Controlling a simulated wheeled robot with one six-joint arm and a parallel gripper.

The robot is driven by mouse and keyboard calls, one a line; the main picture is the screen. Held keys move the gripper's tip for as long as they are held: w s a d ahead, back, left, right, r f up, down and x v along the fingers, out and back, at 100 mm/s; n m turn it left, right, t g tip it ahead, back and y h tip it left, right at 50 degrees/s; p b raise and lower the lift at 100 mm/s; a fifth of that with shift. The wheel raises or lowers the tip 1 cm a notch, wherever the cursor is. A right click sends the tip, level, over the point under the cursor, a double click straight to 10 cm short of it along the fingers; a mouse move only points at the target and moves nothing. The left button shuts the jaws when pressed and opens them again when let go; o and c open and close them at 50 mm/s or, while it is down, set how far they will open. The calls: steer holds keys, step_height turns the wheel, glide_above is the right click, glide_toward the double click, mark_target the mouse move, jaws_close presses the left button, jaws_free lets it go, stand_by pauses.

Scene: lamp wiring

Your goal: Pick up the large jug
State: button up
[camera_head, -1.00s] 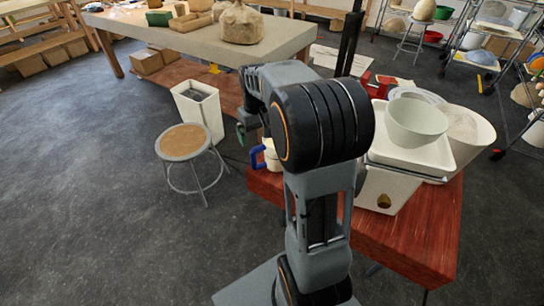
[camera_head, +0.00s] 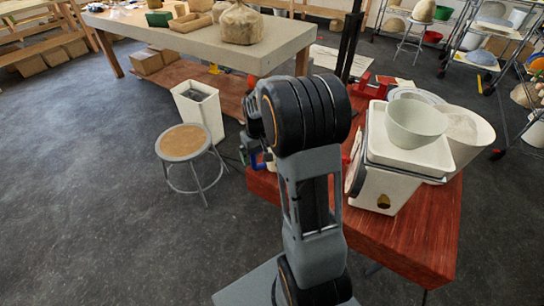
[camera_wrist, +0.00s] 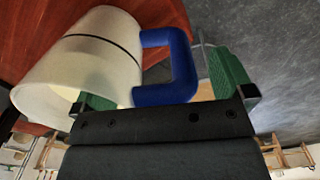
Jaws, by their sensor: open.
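The large jug (camera_wrist: 85,60) is a pale, whitish vessel with a thin dark line around it and a blue handle (camera_wrist: 188,70). In the wrist view it appears tilted at the left, with the handle toward the middle. My gripper (camera_wrist: 163,88) is open, with green finger pads on either side of the handle. The left finger overlaps the jug body in the picture; I cannot tell whether they touch. In the head view the jug stands on the red table (camera_head: 410,238), mostly hidden behind my arm. Only a bit of its blue handle (camera_head: 257,163) shows there.
A white box-like piece (camera_head: 382,188) with a tray and a pale bowl (camera_head: 416,122) stands on the table, right of my arm. A round stool (camera_head: 184,142) and a white bin (camera_head: 199,110) stand at the left. Open floor lies at the far left.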

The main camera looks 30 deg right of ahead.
steer(key=shift+c, duration=0.4)
steer(key=shift+r, duration=0.1)
steer(key=c, duration=1.7)
